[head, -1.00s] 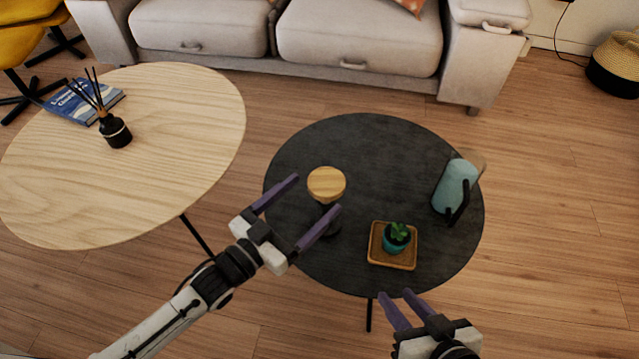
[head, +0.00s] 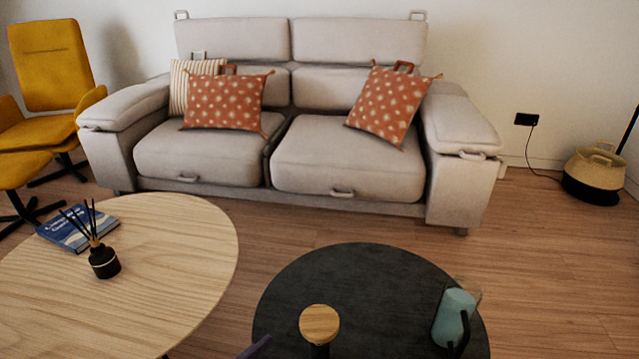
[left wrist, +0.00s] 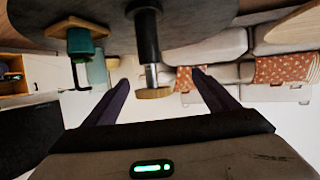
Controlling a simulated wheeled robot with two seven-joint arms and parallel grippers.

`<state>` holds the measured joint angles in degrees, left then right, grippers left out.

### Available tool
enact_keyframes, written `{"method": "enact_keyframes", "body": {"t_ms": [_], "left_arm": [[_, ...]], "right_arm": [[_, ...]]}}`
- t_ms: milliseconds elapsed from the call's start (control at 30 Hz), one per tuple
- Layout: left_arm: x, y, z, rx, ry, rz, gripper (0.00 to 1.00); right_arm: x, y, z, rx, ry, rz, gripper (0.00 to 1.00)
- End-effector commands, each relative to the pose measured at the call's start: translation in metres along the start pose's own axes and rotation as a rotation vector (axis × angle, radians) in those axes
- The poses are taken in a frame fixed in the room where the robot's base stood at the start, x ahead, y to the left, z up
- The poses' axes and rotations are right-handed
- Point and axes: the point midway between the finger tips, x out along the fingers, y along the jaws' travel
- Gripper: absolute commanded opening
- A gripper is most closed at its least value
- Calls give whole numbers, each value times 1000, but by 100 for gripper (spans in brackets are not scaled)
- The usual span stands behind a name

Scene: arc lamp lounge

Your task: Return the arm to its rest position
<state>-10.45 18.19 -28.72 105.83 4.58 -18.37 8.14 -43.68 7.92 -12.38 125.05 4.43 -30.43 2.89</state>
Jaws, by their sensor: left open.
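My left gripper (left wrist: 158,76) is open in the left wrist view, which is upside down. A dark object with a round wooden top (left wrist: 153,93) appears between its fingers; I cannot tell whether they touch it. In the head view the wooden top (head: 319,324) shows on the dark round table (head: 345,270), and only a purple fingertip of my left gripper (head: 256,347) shows at the bottom edge. My right gripper is not in view.
A teal jug (head: 453,316) stands at the dark table's right side. A pale wooden table (head: 170,260) at left carries a reed diffuser (head: 104,260) and a book (head: 78,228). A sofa (head: 290,150) stands behind.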

Motion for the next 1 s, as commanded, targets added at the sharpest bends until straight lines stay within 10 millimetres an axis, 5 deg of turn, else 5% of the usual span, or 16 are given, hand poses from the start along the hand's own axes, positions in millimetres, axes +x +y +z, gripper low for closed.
{"method": "enact_keyframes", "body": {"t_ms": [333,833,867,1000], "left_arm": [[-110,-32,58,-106,-503,-191,80],[-234,-37,95,-209,-883,-290,80],[-241,-36,96,-216,-903,-294,80],[-219,-33,100,-209,-825,-275,80]], "right_arm": [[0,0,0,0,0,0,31],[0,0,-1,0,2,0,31],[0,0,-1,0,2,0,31],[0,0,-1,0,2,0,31]]}}
